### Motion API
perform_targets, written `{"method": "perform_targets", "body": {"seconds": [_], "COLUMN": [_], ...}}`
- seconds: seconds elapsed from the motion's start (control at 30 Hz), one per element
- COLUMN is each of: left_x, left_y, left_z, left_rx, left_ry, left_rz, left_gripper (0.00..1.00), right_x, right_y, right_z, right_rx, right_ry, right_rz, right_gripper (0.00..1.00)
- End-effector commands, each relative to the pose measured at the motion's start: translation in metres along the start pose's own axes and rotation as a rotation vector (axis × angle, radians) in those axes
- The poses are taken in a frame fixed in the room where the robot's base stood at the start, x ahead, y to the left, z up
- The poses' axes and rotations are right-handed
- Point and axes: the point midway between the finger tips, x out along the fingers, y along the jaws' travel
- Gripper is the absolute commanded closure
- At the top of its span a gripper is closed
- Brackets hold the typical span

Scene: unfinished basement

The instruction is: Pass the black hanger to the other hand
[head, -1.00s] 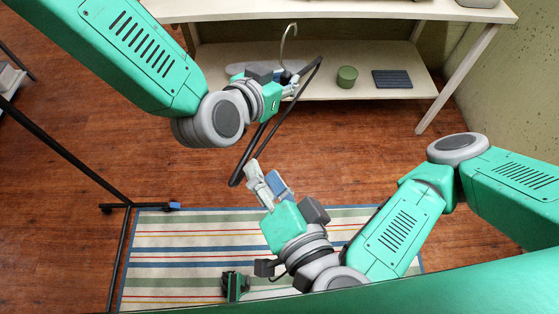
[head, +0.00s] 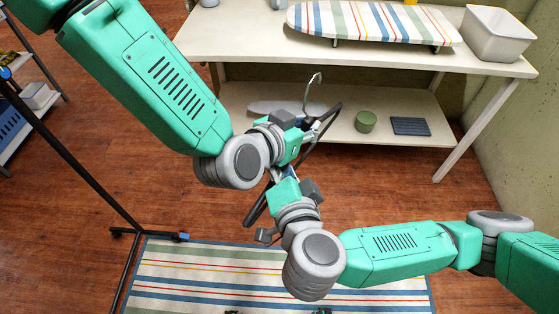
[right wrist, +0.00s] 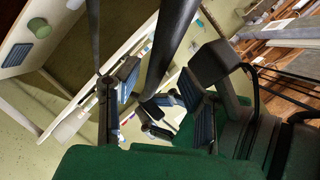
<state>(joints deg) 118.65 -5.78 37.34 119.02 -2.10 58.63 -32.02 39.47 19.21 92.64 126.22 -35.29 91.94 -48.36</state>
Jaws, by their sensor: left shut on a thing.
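The black hanger (head: 256,208) hangs tilted in front of the lower shelf, its metal hook (head: 312,90) upward. My left gripper (head: 308,132) is shut on the hanger near the base of the hook. My right gripper (head: 284,172) is just below, close to the hanger and the left gripper. In the right wrist view, the right gripper (right wrist: 160,92) is open, its padded fingers apart. A thick black hanger bar (right wrist: 172,45) runs between or just in front of these fingers; contact cannot be told. The right fingertips are partly hidden in the head view.
A white table (head: 400,62) holds a striped ironing board (head: 375,22) and a white bin (head: 498,35). Its lower shelf holds a green pot (head: 366,121) and a dark folded item (head: 411,126). A black rack (head: 75,160) stands left. A striped rug (head: 190,270) lies in front.

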Motion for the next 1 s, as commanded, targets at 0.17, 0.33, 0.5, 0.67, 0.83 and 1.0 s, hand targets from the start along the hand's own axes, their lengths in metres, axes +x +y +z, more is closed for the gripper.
{"method": "perform_targets", "body": {"seconds": [0.17, 0.33, 0.5, 0.67, 0.83, 1.0], "left_x": [-0.0001, -0.0001, 0.0, -0.0001, -0.0001, -0.0015], "left_y": [0.0001, 0.0001, 0.0001, 0.0003, 0.0002, 0.0001], "left_z": [-0.0003, -0.0003, -0.0001, 0.0002, 0.0002, 0.0], "left_rx": [0.0, 0.0, 0.0, 0.0, 0.0, 0.0], "left_ry": [0.001, 0.001, 0.0, 0.0, 0.0, 0.0], "left_rz": [0.0, 0.0, 0.0, 0.001, 0.0, 0.0], "left_gripper": [1.0, 1.0, 1.0, 0.64, 0.64, 0.64], "right_x": [0.004, 0.0039, 0.0037, 0.0036, 0.0037, 0.0037], "right_y": [-0.0003, -0.0003, -0.0006, -0.0013, -0.001, -0.0007], "right_z": [0.0001, 0.0001, 0.0, -0.0002, -0.0001, -0.0001], "right_rx": [0.001, 0.001, 0.001, 0.001, 0.001, 0.0], "right_ry": [-0.001, -0.001, -0.001, 0.0, 0.0, 0.0], "right_rz": [0.0, -0.001, -0.001, -0.003, -0.002, -0.002], "right_gripper": [0.65, 0.65, 1.0, 1.0, 1.0, 1.0]}}
